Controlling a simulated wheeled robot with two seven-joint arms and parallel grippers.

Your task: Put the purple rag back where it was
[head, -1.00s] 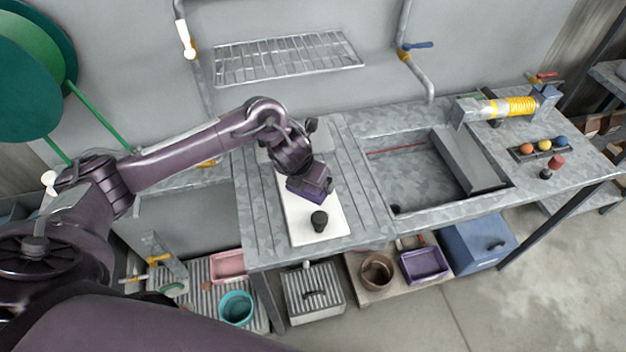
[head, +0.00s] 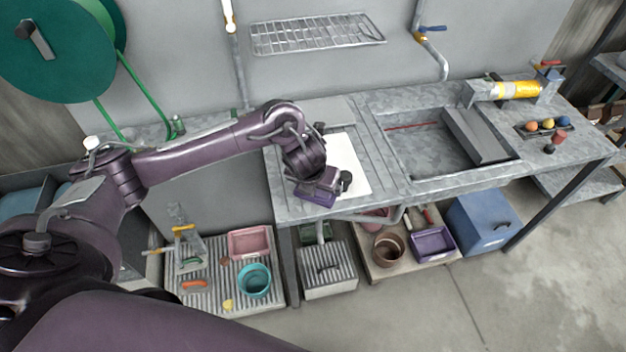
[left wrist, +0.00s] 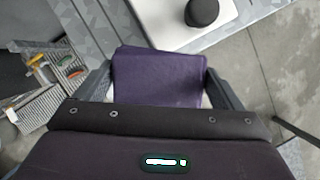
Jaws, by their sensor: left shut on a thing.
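The purple rag (left wrist: 158,78) is a folded dark purple cloth between the two fingers of my left gripper (left wrist: 162,85) in the left wrist view. The fingers are shut on it. In the head view the rag (head: 314,196) shows below the left gripper (head: 322,190), near the front left edge of the metal workbench (head: 420,193). I cannot tell whether the rag touches the bench. A white board (head: 347,163) lies on the bench just behind and right of the gripper. My right gripper is not in view.
A black knob-like object (head: 346,180) stands at the white board's near end, close beside the gripper. The sink basin (head: 430,150) is to the right. Below the bench are a pink tray (head: 249,241), a teal bowl (head: 254,281) and a purple bin (head: 433,244).

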